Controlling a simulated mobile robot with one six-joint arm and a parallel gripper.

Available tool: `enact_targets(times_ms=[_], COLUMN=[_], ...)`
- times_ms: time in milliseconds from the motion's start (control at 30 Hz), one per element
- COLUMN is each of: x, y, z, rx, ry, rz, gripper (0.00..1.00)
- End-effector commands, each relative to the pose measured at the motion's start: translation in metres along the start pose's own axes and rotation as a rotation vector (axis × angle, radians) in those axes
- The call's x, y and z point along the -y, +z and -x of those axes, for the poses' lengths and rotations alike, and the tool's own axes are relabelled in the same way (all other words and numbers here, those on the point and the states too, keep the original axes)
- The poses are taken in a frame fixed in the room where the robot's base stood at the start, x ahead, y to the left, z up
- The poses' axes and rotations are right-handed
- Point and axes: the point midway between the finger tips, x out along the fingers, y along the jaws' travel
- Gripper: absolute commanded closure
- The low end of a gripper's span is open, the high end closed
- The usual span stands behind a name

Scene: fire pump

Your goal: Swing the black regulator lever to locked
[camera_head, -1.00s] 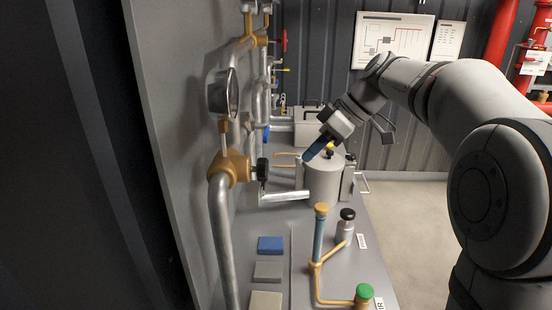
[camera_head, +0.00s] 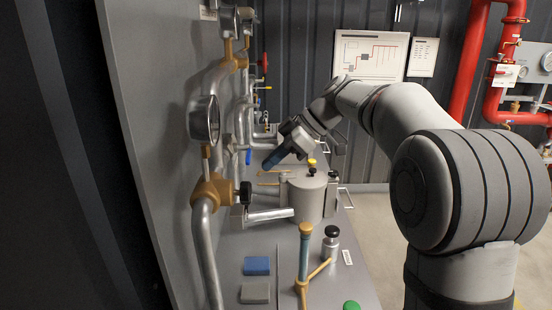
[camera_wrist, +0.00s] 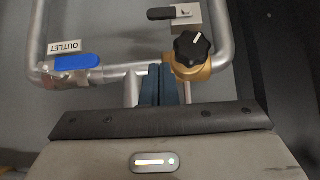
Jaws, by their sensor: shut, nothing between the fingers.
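A short black lever (camera_wrist: 160,14) points left from a pale plate (camera_wrist: 187,22) at the top of the wrist view. Below it is a black ribbed knob (camera_wrist: 192,48) with a white mark, on a brass regulator body (camera_wrist: 190,70). My gripper (camera_wrist: 160,70) is shut and empty, its blue fingers together just left of the brass body and below the lever. I cannot tell whether the fingers touch anything. In the head view my gripper (camera_head: 268,165) points down-left towards the panel, above the bench; I cannot make out the black lever there.
A blue valve lever (camera_wrist: 77,61) lies left of the fingers, under an OUTLET label (camera_wrist: 66,48). Grey pipes (camera_wrist: 115,76) run beside the fingers. In the head view a grey canister (camera_head: 308,195) stands below my wrist, and a gauge (camera_head: 203,118) is on the near pipework.

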Motion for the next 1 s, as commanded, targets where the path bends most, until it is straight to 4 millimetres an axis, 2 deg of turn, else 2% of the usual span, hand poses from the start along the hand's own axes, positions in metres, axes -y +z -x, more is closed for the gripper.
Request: enact_targets(times_ms=[200,300,400,633,1000], x=[0.001,0.001,0.001,0.000,0.000], y=[-0.002,0.000,0.013,0.027,0.029], z=[-0.049,-0.067,-0.076,-0.090,-0.091], rx=[0.001,0.002,0.001,0.001,0.001], ry=[-0.005,-0.005,-0.002,-0.001,0.000], rz=[-0.002,-0.003,-0.004,-0.003,-0.002], gripper=[1.00,1.00,1.00,1.00,1.00])
